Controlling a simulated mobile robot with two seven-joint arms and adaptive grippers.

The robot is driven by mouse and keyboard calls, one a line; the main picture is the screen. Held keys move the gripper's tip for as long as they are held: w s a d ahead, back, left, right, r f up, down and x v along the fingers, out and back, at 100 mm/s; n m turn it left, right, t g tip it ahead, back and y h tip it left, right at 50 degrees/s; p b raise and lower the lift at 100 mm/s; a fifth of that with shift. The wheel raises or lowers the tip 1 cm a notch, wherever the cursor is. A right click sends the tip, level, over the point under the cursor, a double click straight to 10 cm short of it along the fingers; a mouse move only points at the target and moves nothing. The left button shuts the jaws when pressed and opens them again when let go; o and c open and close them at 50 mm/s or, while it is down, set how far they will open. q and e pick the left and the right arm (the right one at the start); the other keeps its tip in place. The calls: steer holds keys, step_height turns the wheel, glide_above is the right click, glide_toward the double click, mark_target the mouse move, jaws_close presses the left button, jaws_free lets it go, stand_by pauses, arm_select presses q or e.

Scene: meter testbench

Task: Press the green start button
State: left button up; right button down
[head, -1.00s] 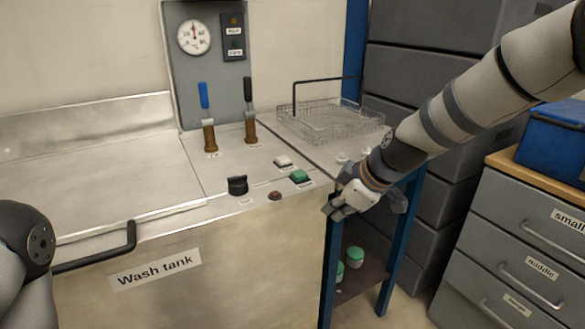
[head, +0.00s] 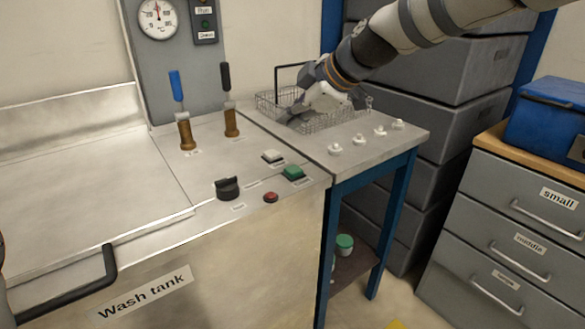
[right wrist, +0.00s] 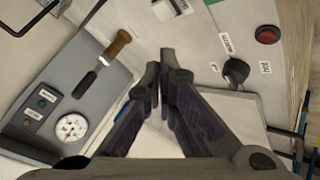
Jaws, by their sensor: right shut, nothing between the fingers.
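The green button (head: 293,172) sits on the wash tank's top near its front right corner. A white button (head: 272,156) is just behind it, and a red button (head: 270,197) is in front to the left. The green button is not clearly visible in the right wrist view. My right gripper (head: 294,118) is at the wire basket, behind the green button and apart from it. Its closed, empty fingers (right wrist: 158,70) also show in the right wrist view. My left gripper is out of view.
A black knob (head: 228,188) stands left of the red button. Two upright valve handles (head: 184,130) rise farther back. The wire basket (head: 268,106) and several white knobs (head: 359,141) are on the side table. The tank top (head: 120,180) is bare at left.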

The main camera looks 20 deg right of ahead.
steer(key=b, duration=0.1)
glide_above(292, 170)
step_height(292, 170, down, 7)
steer(key=shift+r, duration=0.1)
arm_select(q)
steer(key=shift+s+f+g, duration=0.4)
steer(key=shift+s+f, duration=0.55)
arm_select(e)
steer(key=shift+f, duration=0.75)
steer(key=shift+f, duration=0.4)
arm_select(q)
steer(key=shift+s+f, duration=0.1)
arm_select(e)
steer(key=shift+f, duration=0.45)
steer(key=shift+r, duration=0.1)
stand_by(0.4)
steer(key=shift+r, duration=0.85)
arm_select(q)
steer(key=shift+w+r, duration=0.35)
arm_select(e)
steer(key=shift+f, duration=0.1)
